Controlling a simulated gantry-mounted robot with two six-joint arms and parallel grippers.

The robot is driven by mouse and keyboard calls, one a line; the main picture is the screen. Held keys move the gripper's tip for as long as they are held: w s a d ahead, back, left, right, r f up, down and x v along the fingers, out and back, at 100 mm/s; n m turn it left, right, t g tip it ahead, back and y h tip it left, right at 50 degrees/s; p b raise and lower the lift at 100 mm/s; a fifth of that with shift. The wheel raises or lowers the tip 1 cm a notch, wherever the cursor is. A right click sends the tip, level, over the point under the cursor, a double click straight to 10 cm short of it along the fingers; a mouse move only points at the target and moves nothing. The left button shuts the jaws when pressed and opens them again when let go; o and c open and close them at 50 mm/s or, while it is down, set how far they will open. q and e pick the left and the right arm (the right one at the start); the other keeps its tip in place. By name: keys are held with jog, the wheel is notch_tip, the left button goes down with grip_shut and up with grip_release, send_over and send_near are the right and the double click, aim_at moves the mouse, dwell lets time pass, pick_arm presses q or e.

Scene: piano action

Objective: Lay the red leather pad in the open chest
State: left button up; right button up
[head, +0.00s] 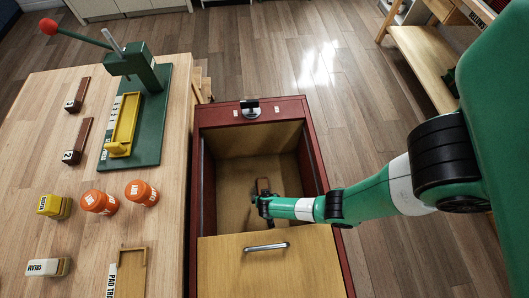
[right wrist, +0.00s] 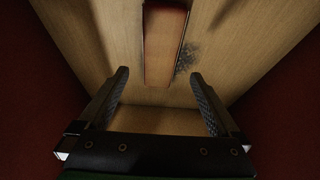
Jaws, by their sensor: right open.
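The open chest (head: 319,170) has dark red walls and a pale wooden inside, and stands right of the workbench. My right gripper (head: 263,190) reaches down into it. In the right wrist view the gripper (right wrist: 160,100) is open, with nothing between its fingers. My left gripper is not in view.
The workbench (head: 165,215) holds a green press (head: 138,70), two orange jars (head: 142,192), labelled blocks and a pad tray (head: 131,272). Floor right of the chest is clear.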

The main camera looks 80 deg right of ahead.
pick_arm(q)
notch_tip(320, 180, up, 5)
jog(key=p, duration=0.3)
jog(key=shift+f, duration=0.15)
pick_arm(e)
jog(key=v, duration=0.6)
